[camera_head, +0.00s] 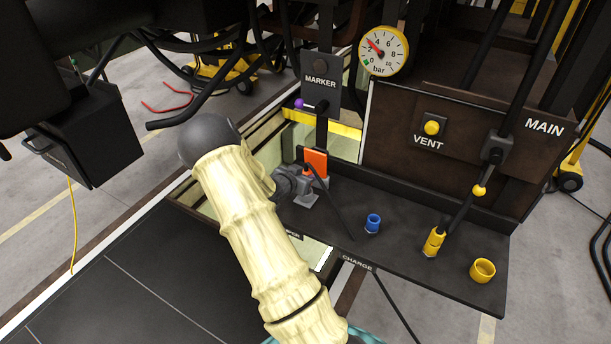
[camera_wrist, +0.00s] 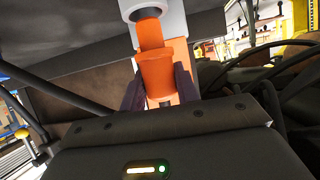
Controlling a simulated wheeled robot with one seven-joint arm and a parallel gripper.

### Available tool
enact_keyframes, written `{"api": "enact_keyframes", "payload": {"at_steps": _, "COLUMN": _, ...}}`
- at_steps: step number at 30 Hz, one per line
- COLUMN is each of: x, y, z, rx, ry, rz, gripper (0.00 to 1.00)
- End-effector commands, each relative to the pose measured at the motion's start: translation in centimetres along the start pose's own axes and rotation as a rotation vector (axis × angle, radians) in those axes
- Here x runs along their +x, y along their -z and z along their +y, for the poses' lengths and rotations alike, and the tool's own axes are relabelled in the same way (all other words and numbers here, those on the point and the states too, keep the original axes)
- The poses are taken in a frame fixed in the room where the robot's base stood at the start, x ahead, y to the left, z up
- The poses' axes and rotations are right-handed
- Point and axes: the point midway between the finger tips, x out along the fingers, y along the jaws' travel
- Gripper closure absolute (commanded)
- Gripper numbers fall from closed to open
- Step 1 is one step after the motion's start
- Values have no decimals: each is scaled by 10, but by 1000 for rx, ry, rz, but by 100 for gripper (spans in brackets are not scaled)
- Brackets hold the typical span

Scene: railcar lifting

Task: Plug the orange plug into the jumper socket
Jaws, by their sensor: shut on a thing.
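The orange plug (camera_head: 317,161) stands over the dark shelf in the head view, with a black cable hanging from it. In the wrist view the orange plug (camera_wrist: 157,72) sits between the two dark fingers of my gripper (camera_wrist: 158,88). Beyond it, an orange part meets a pale grey and white round housing (camera_wrist: 150,10) at the top edge. I cannot tell whether that housing is the jumper socket. In the head view, my arm and gripper hide much of the area around the partly covered shelf label.
A MARKER plate (camera_head: 320,83) stands behind the plug. The VENT knob (camera_head: 432,127) and pressure gauge (camera_head: 384,51) are further right.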

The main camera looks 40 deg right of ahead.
Motion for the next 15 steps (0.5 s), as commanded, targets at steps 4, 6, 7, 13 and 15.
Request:
{"api": "enact_keyframes", "payload": {"at_steps": 4, "x": 2, "y": -3, "z": 0, "rx": 0, "ry": 0, "rz": 1, "gripper": 95}}
{"api": "enact_keyframes", "payload": {"at_steps": 6, "x": 2, "y": -4, "z": 0, "rx": 0, "ry": 0, "rz": 1, "gripper": 95}}
{"api": "enact_keyframes", "payload": {"at_steps": 7, "x": 3, "y": -5, "z": 0, "rx": 0, "ry": 0, "rz": 1, "gripper": 95}}
{"api": "enact_keyframes", "payload": {"at_steps": 13, "x": 4, "y": -9, "z": 0, "rx": 0, "ry": 0, "rz": 1, "gripper": 95}}
{"api": "enact_keyframes", "payload": {"at_steps": 15, "x": 5, "y": -10, "z": 0, "rx": 0, "ry": 0, "rz": 1, "gripper": 95}}
